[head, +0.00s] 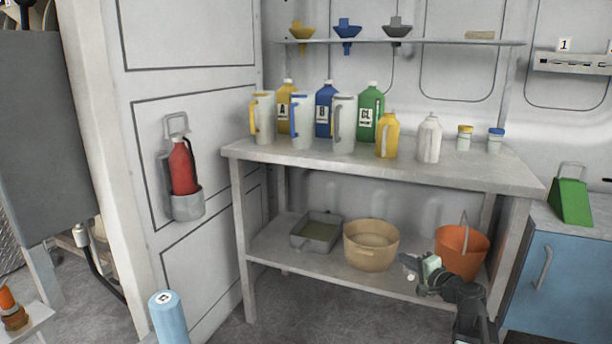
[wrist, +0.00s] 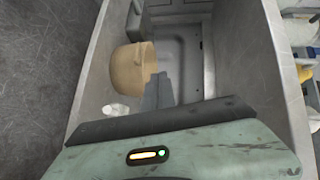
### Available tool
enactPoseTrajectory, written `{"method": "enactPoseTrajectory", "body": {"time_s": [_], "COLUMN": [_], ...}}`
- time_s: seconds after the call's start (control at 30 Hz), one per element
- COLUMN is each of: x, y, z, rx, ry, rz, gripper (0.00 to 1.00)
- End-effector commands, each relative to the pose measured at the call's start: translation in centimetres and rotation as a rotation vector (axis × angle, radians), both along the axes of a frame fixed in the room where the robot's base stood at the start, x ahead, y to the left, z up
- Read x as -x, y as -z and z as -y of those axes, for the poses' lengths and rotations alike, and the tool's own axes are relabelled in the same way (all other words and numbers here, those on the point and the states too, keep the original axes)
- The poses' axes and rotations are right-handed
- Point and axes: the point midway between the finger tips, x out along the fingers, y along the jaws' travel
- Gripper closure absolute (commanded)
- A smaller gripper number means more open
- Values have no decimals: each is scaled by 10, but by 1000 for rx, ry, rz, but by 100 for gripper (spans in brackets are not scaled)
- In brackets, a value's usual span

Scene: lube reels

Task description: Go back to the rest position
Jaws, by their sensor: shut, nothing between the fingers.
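My gripper (head: 409,266) is at the lower right in the head view, in front of the workbench's lower shelf. The tan bucket (head: 371,246) is to its left and the orange bucket (head: 461,252) is behind my arm to the right. In the wrist view the dark fingers of my gripper (wrist: 160,92) are together, with nothing held. A tan rounded container (wrist: 133,69) shows beyond them, and a small whitish thing (wrist: 116,112) is to their left.
The workbench (head: 330,164) holds several jugs and bottles, including a yellow bottle (head: 388,136). A grey square pan (head: 316,232) sits on its lower shelf. A blue cylinder (head: 168,318) stands at the front left. A blue cabinet (head: 560,270) is at the right.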

Motion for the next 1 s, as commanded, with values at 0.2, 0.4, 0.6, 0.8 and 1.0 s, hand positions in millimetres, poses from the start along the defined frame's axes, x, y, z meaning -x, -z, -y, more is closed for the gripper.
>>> {"method": "enactPoseTrajectory", "body": {"time_s": [0.2,0.4,0.6,0.8,1.0], "x": [18,84,151,203,201], "y": [43,103,151,151,85], "z": [-183,-274,-246,-186,-188], "rx": [284,626,948,1109,1108], "ry": [-375,-687,-842,-896,-892], "rz": [-171,-381,-667,-961,-949], "gripper": [100,100,100,100,100]}}
